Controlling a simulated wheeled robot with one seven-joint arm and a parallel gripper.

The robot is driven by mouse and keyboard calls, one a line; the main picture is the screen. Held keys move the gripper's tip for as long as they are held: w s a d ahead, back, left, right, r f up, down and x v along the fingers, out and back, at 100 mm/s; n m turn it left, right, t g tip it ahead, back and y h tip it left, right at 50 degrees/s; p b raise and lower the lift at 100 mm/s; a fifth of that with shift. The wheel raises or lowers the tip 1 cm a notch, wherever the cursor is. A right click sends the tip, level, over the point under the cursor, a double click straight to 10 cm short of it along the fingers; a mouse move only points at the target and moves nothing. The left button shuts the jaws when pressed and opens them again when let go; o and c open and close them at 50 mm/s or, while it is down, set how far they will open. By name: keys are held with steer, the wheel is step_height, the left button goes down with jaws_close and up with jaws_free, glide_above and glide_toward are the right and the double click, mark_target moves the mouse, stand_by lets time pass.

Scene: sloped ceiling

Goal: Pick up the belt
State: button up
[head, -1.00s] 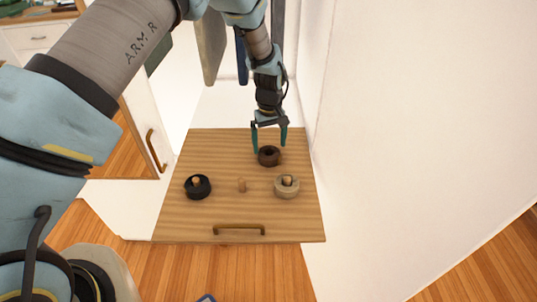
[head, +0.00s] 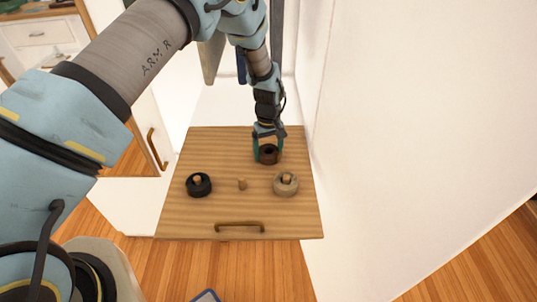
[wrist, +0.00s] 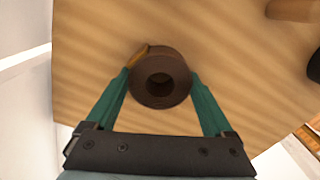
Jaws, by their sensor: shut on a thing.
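The belt, a dark brown ring-shaped roll (head: 268,154), is at the back right of a wooden board (head: 225,208). In the wrist view the brown belt (wrist: 160,78) lies between the two teal fingers, with its round hole facing the camera. My gripper (head: 268,150) is shut on it, one finger on each side; the gripper also shows in the wrist view (wrist: 160,85). I cannot tell whether the belt is lifted off the board.
A black roll (head: 199,185) and a beige roll (head: 285,185) sit around wooden pegs on the board. The board's front has a brass handle (head: 240,226). A white wall (head: 400,140) rises close on the right.

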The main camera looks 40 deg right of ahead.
steer(key=c, duration=0.5)
steer(key=shift+r, duration=0.1)
steer(key=shift+c, duration=0.2)
